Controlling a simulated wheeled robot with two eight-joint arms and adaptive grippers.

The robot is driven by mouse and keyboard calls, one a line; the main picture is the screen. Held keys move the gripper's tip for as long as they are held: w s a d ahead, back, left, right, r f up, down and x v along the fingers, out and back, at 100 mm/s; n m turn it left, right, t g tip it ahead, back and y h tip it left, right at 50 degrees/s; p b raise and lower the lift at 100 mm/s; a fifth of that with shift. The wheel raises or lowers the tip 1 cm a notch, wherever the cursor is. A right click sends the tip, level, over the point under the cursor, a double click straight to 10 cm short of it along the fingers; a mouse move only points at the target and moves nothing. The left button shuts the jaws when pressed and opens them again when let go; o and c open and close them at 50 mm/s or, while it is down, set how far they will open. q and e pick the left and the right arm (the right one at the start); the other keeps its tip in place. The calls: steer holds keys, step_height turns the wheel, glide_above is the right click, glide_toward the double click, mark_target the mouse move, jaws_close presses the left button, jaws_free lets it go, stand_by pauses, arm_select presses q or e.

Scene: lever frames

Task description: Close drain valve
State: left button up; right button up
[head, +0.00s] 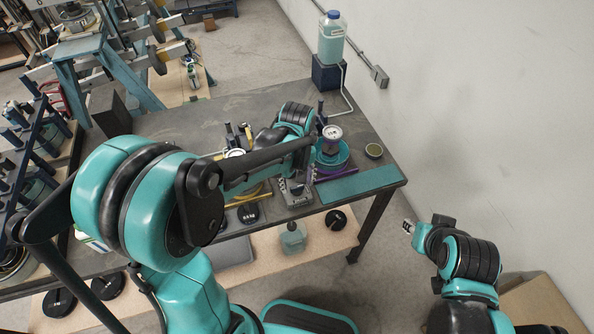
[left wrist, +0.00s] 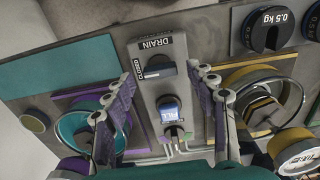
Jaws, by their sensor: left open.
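The drain valve (left wrist: 158,67) has a dark knob with a blue bar lying across the picture, on a grey panel (left wrist: 142,92). My left gripper (left wrist: 163,85) is open, with one finger on each side of the panel; I cannot tell any contact. In the head view the left gripper (head: 298,186) is over the panel at the table's front. My right gripper (head: 408,227) is off the table's right side, its jaws unclear.
A teal basin (left wrist: 78,130) and a yellow-rimmed basin (left wrist: 262,108) flank the panel. A teal mat (head: 358,185) lies at the table's front right. A bottle of liquid (head: 331,40) stands on a dark block behind. Black weights (head: 248,213) lie near the front edge.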

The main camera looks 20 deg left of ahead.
arm_select(q)
step_height(320, 180, up, 11)
stand_by(0.3)
steer(key=shift+s+f, duration=0.1)
stand_by(0.6)
